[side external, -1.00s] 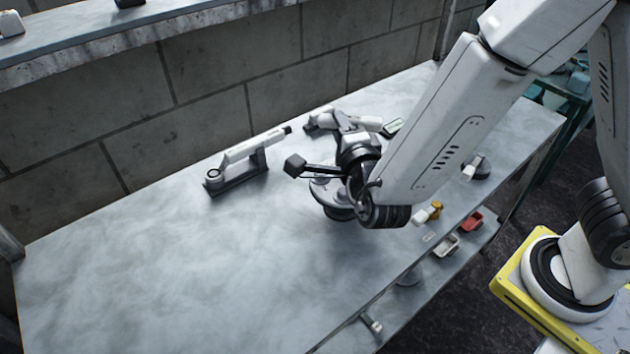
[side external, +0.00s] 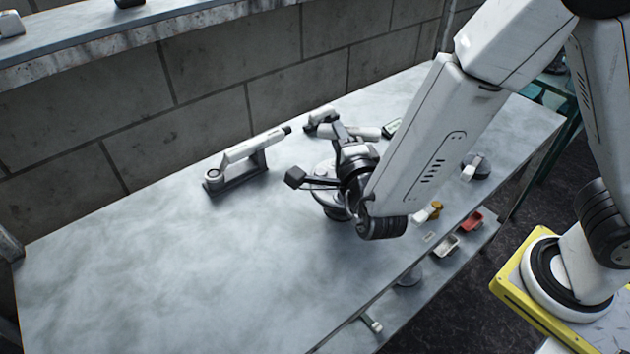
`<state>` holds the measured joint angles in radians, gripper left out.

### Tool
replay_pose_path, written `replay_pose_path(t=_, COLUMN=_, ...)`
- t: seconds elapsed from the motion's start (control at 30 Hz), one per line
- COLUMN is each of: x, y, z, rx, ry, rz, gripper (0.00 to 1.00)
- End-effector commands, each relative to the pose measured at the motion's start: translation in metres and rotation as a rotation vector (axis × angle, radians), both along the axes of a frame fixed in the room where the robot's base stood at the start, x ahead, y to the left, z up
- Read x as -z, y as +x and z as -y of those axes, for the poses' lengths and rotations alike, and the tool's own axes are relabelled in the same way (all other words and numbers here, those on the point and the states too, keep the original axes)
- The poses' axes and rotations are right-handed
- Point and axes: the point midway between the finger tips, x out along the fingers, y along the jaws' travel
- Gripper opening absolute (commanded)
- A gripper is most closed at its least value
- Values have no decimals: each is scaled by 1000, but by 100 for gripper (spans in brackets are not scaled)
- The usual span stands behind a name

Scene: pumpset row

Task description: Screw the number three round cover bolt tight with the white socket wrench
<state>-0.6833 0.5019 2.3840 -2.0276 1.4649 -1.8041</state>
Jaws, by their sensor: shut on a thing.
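A round grey metal part with a flanged cover (side external: 325,197) stands on the bench beneath my wrist, mostly hidden by it. My gripper (side external: 343,190) is at this part, dark and foreshortened. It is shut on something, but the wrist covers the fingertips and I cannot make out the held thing. The number three bolt cannot be picked out. A white long-handled tool (side external: 250,150) rests on a dark stand to the left. I cannot tell whether it is the socket wrench. A dark block (side external: 294,177) on thin rods sticks out left of my wrist.
Another white tool (side external: 360,132) lies behind my wrist. A dark-and-white part (side external: 476,167) stands to the right. The bench (side external: 150,270) is clear on the left. A block wall (side external: 200,115) stands behind.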

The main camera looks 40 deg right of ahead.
Motion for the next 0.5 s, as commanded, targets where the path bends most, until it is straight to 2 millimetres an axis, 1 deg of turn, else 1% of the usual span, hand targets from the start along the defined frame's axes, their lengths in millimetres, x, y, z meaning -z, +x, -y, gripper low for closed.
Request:
replay_pose_path(t=0.3, x=22, y=0, z=0, rx=0, ry=-1, rz=2, gripper=0)
replay_pose_path(t=0.5, x=32, y=0, z=0, rx=-1, ry=0, rz=1, gripper=0)
